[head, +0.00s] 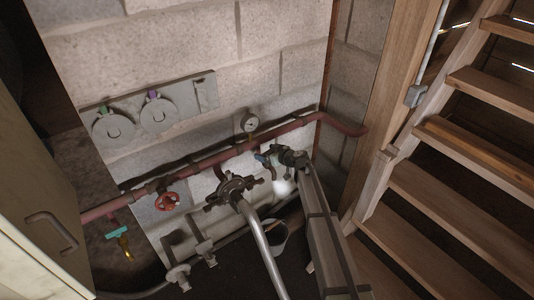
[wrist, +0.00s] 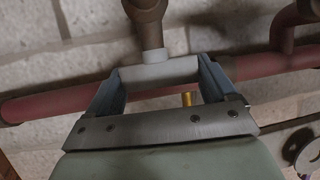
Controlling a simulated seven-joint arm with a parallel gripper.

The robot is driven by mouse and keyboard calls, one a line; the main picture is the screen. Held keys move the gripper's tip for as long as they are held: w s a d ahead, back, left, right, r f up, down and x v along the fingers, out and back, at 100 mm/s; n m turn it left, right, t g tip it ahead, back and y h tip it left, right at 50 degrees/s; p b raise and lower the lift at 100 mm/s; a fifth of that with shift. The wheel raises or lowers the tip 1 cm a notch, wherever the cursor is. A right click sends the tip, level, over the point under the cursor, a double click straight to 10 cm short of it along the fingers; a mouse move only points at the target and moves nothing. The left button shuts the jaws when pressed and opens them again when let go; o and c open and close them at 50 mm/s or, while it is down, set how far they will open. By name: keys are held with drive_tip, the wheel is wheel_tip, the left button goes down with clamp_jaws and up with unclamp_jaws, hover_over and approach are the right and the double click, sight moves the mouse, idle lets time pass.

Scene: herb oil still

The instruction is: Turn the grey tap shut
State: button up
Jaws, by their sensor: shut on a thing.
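The grey tap shows in the wrist view as a pale grey bar-shaped handle (wrist: 160,73) on a brown stem. It lies crosswise between my fingers. My gripper (wrist: 160,80) has its two blue-grey fingers closed on the handle's ends, one at each side. In the head view my gripper (head: 265,159) is at the wall, just below the red pipe. There the grey handle is small and mostly hidden by my gripper, so its exact angle cannot be told.
A red pipe (head: 205,160) runs along the block wall with a gauge (head: 249,123), a red handwheel (head: 167,201) and a teal-handled tap (head: 117,232). A dark valve with a silver pipe (head: 262,245) stands left of my arm. A bucket (head: 275,238) is below. Wooden stairs (head: 440,205) rise at right.

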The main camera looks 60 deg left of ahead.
drive_tip(key=shift+m+t, duration=1.1)
drive_tip(key=shift+t, duration=0.2)
drive_tip(key=o, duration=0.8)
drive_tip(key=shift+o, duration=0.2)
drive_tip(key=v, duration=1.3)
drive_tip(key=shift+d, duration=0.4)
drive_tip(key=shift+w, duration=0.1)
